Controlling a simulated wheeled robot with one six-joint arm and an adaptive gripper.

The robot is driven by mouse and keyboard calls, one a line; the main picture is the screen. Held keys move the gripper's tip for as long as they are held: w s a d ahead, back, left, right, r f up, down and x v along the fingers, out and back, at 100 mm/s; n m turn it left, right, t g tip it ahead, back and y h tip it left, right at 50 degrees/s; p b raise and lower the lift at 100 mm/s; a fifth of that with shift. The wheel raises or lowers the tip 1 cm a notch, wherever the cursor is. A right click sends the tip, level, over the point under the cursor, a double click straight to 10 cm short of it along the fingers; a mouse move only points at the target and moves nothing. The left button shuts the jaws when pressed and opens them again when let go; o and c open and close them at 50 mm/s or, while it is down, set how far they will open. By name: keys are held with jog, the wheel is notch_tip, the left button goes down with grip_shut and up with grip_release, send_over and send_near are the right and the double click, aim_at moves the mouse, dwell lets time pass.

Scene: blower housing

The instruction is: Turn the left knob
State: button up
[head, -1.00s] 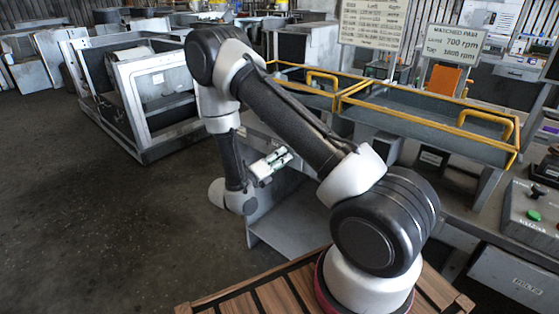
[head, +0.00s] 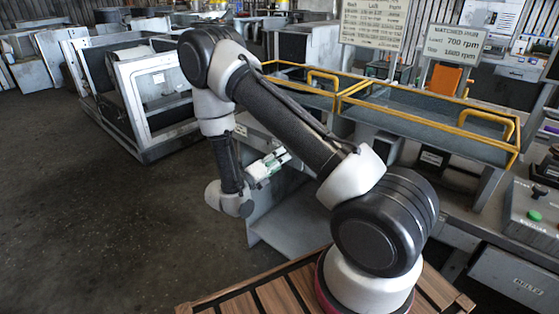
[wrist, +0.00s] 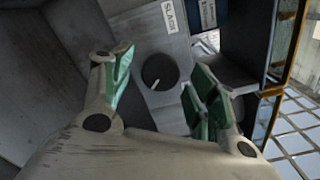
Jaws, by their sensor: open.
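A dark round knob (wrist: 160,72) with a light pointer mark sits on a grey panel (wrist: 130,28) in the wrist view. A white label (wrist: 170,15) with dark lettering is above it. My gripper (wrist: 158,90) is open, with its green-padded fingers apart on the left and right of the knob in the picture. I cannot tell how far the fingertips are from the knob. The head view shows my gripper (head: 268,166) beside the grey machine at the middle; the knob cannot be made out there.
Yellow-railed trays (head: 430,118) run along the bench behind my arm. Two signs (head: 455,43) stand behind them. A control box (head: 535,208) with a green button is at the right. Open floor (head: 90,220) lies to the left.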

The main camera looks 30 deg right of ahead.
jog(key=v, duration=1)
jog(key=shift+s+a, duration=0.15)
jog(key=shift+a, duration=0.1)
jog(key=shift+f, duration=0.1)
